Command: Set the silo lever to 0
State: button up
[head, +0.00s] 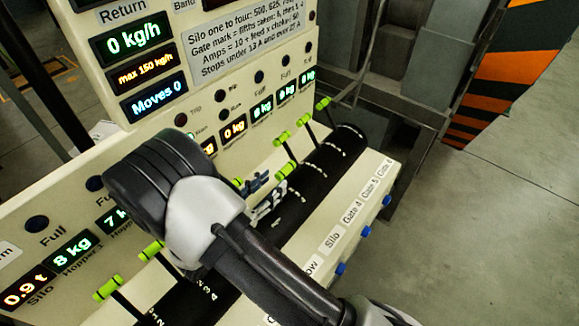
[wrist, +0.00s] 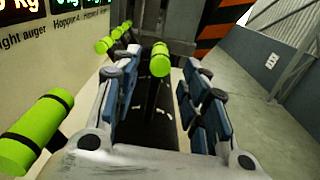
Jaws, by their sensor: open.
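The lever that lines up with the "Silo" label (head: 333,238) has a lime-green handle (head: 287,170) on a dark stem. It leans further toward the label side than the neighbouring levers behind it. In the wrist view this green handle (wrist: 160,58) stands between the two fingers. My gripper (head: 264,190) is open, with blue-grey fingers on either side of the lever and gaps to the handle in the wrist view (wrist: 161,72). The scale marks by this lever are too small to read, and my arm covers part of the panel.
Other green levers stand behind in a row (head: 303,120), also seen in the wrist view (wrist: 115,35). Another green handle (wrist: 35,130) is close to the left finger. More levers (head: 107,288) stand at lower left. Blue knobs (head: 364,231) line the front edge. Floor at right is clear.

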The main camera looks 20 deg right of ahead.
aim_at(290, 167)
jog(key=x, duration=0.8)
jog(key=shift+w+d, duration=0.2)
jog(key=shift+c, duration=0.5)
grip_shut()
